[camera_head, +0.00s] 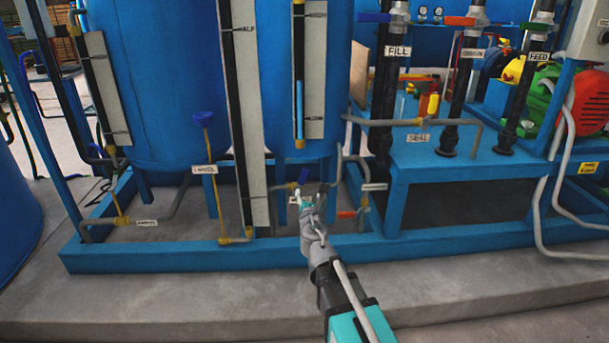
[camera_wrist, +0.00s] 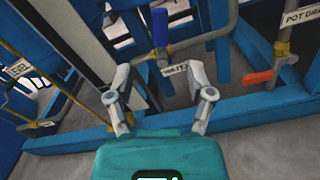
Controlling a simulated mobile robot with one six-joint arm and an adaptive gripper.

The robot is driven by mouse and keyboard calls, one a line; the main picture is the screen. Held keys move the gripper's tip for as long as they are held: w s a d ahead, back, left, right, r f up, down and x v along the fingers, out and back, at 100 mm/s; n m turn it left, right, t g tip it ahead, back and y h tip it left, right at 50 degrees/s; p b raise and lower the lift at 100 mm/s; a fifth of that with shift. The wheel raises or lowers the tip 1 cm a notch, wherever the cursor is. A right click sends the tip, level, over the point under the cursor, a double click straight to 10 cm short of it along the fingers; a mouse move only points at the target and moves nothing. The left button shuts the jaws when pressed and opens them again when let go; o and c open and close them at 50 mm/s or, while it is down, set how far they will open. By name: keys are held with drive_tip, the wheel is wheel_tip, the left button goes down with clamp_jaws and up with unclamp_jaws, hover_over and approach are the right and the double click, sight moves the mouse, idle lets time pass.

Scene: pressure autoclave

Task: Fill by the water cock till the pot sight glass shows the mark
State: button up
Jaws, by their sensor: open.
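The blue lever of a small cock (camera_wrist: 160,28) stands upright in the wrist view, just beyond my fingertips. A white label below it, partly hidden, seems to read WATER (camera_wrist: 174,70). In the head view this lever (camera_head: 303,175) is small, right by my gripper (camera_head: 309,198). The pot sight glass (camera_head: 299,98) is a dark vertical tube on the right blue tank (camera_head: 330,70). A light-blue column fills its lower part. I cannot make out the mark.
An orange lever (camera_wrist: 258,77) sits right of my gripper, near the POT DRAIN label (camera_wrist: 303,17). Grey pipes and the blue frame rail (camera_head: 200,255) surround the cock closely. The FILL pipe (camera_head: 384,95) stands farther right. The concrete step (camera_head: 180,295) in front is clear.

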sight(305, 175)
drive_tip(key=w, duration=0.4)
drive_tip(key=w+a, duration=0.1)
drive_tip(key=w, duration=0.7)
drive_tip(key=shift+w+a, duration=0.2)
drive_tip(key=shift+w, duration=0.15)
clamp_jaws()
